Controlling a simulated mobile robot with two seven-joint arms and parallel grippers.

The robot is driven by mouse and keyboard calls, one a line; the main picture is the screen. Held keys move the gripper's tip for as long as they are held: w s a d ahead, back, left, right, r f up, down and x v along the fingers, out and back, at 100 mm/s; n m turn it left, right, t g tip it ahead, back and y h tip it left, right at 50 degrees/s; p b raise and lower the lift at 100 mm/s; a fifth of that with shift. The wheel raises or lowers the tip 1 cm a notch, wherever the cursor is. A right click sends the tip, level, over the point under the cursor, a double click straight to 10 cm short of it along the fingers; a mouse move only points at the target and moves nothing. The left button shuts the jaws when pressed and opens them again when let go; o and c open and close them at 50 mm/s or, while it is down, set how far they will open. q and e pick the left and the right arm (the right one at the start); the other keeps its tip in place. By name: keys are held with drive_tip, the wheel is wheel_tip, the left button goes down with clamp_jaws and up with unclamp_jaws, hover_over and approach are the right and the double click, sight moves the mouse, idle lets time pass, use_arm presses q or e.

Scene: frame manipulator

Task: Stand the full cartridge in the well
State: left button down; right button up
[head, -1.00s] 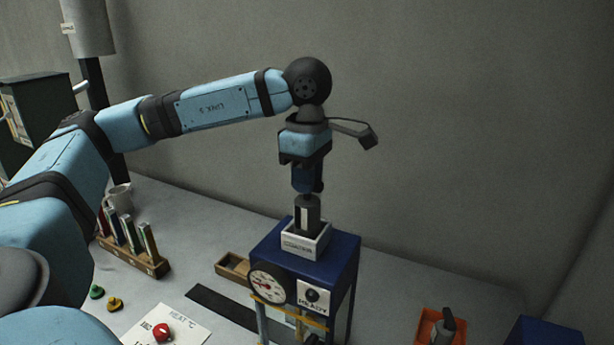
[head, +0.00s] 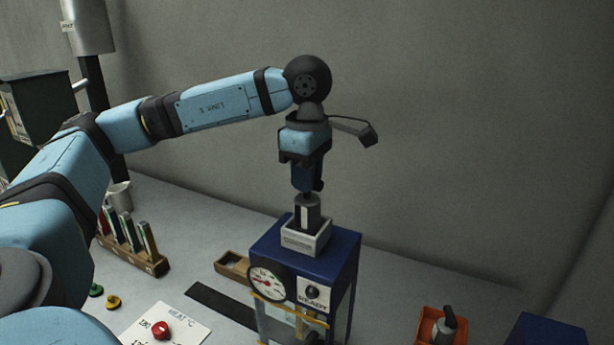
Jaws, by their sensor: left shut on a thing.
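A dark grey cartridge (head: 307,213) with a pale stripe stands upright, its lower part inside the white square well (head: 306,244) on top of the blue machine (head: 338,253). My left gripper (head: 306,190) points straight down above the well and is shut on the cartridge's narrow top. The well's wall hides the cartridge's bottom, so I cannot tell whether it rests on the floor of the well. Another dark cartridge (head: 446,322) stands tilted in an orange bin (head: 427,325) at the lower right. My right gripper is not in view.
The machine's front has a dial (head: 267,283) and a READY panel (head: 312,293). A wooden rack (head: 150,262) of coloured tubes, a mug (head: 119,196) and a red knob (head: 162,330) on a white card are at left. A small wooden tray (head: 232,265) sits beside the machine.

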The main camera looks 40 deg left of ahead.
use_arm(q)
drive_tip(key=c, duration=1)
unclamp_jaws()
drive_tip(key=shift+o, duration=0.2)
drive_tip(key=shift+r, duration=0.25)
wheel_tip(320, 180, up, 7)
drive_tip(key=shift+r+b, duration=0.1)
drive_tip(key=shift+b, duration=0.4)
wheel_tip(320, 180, up, 6)
drive_tip(key=p, duration=0.2)
